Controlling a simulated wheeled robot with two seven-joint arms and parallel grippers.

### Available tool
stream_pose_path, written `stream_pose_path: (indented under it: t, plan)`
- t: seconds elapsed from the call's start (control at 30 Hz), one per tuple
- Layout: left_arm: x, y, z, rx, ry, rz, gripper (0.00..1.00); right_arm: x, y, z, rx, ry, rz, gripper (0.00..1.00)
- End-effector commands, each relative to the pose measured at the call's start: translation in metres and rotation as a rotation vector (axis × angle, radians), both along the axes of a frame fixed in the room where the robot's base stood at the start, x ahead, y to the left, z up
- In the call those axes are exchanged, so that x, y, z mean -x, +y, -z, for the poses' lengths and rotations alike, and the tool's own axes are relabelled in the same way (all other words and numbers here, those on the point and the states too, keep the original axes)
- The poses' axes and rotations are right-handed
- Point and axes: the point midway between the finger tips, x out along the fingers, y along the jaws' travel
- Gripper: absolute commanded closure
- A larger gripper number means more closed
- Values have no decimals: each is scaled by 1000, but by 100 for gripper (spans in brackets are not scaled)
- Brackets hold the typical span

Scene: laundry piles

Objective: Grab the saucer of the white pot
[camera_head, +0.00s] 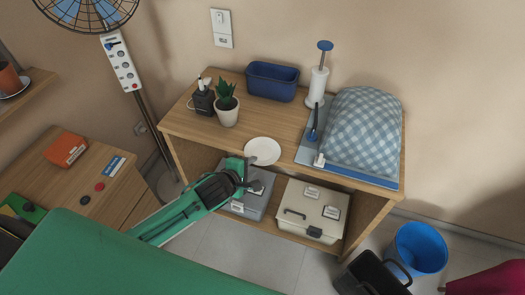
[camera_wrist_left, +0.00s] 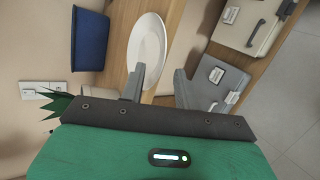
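The white saucer (camera_head: 263,150) lies flat and empty at the front edge of the wooden cabinet top, apart from the white pot (camera_head: 227,115) with its spiky green plant. The saucer also shows in the left wrist view (camera_wrist_left: 149,45). My left gripper (camera_head: 254,174) is open at the saucer's front left edge. In the left wrist view its fingers (camera_wrist_left: 160,84) are spread, one by the saucer's near rim, the other beyond the cabinet edge. I cannot tell whether a finger touches the saucer. My right gripper is not in view.
On the cabinet top (camera_head: 184,122) stand a blue bin (camera_head: 272,81), a white pump bottle (camera_head: 317,87) and a checked cloth mound (camera_head: 362,130). Grey (camera_head: 252,199) and cream (camera_head: 312,210) boxes sit below. A blue bucket (camera_head: 420,248) stands on the floor at right.

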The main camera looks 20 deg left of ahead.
Motion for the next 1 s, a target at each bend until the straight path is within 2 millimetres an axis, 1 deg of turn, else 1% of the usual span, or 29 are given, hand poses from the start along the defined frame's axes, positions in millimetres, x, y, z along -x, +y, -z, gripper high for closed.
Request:
stream_pose_path:
  t: [0.03, 0.1, 0.2, 0.47, 0.5, 0.57, 0.6, 0.67, 1.0]
  plan:
    - [-6, -1, 2, -3, 0, 1, 68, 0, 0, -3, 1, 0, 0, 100]
    - [-12, -3, 6, -1, 0, 0, 68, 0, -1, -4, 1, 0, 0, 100]
    - [-18, -4, 10, -2, 0, 1, 68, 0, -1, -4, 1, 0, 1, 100]
    - [-20, -5, 12, 0, 1, 1, 68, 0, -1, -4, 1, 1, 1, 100]
    - [-20, -5, 12, 0, 1, 1, 70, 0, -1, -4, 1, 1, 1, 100]
    - [-20, -5, 12, 0, 1, 1, 81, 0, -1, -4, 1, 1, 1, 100]
    - [-20, -5, 12, 0, 1, 1, 89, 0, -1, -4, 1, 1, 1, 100]
    - [-20, -5, 12, 0, 1, 1, 100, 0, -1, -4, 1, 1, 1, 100]
    - [-19, -5, 12, 0, 1, 1, 100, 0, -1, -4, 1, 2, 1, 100]
